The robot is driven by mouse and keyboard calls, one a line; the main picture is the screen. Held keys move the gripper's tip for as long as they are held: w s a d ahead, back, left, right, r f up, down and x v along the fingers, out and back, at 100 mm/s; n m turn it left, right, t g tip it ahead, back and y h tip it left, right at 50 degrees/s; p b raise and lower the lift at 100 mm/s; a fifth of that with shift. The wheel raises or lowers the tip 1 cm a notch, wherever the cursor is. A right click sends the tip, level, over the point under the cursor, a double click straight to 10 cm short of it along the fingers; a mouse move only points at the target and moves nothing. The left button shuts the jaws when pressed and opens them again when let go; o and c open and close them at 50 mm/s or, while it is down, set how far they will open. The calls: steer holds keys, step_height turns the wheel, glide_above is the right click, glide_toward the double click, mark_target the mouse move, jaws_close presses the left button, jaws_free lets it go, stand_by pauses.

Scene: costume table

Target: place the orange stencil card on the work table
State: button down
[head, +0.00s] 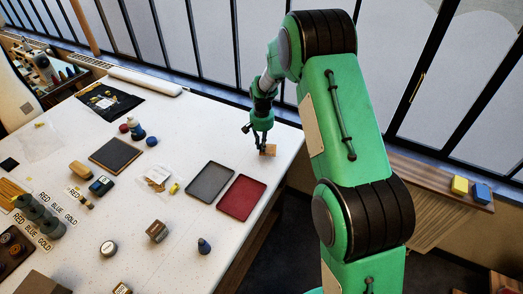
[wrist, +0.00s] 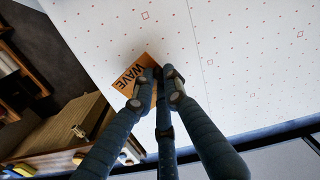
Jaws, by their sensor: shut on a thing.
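The orange stencil card (wrist: 127,80), with dark letters reading WAVE, is at my fingertips in the wrist view. In the head view the card (head: 269,150) is a small tan-orange patch at the far right part of the table. My gripper (head: 262,145) is above that part, with its fingers pointing down. In the wrist view my gripper (wrist: 160,85) is shut on the card's edge, and a finger hides part of the card. The white work table (head: 225,140) has red marks. I cannot tell whether the card touches the tabletop.
A grey tray (head: 210,182) and a red tray (head: 241,198) lie in front of my gripper. A dark square board (head: 116,155) and several small bottles and blocks are further left. The table's right edge is close to the card. A wooden sill (head: 430,180) stands beyond.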

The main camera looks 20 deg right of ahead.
steer(key=shift+w, duration=0.2)
steer(key=shift+f, duration=1.75)
steer(key=shift+f, duration=0.15)
steer(key=c, duration=1.8)
jaws_free()
steer(key=shift+o, duration=0.2)
step_height(320, 180, up, 12)
steer(key=shift+r, duration=0.2)
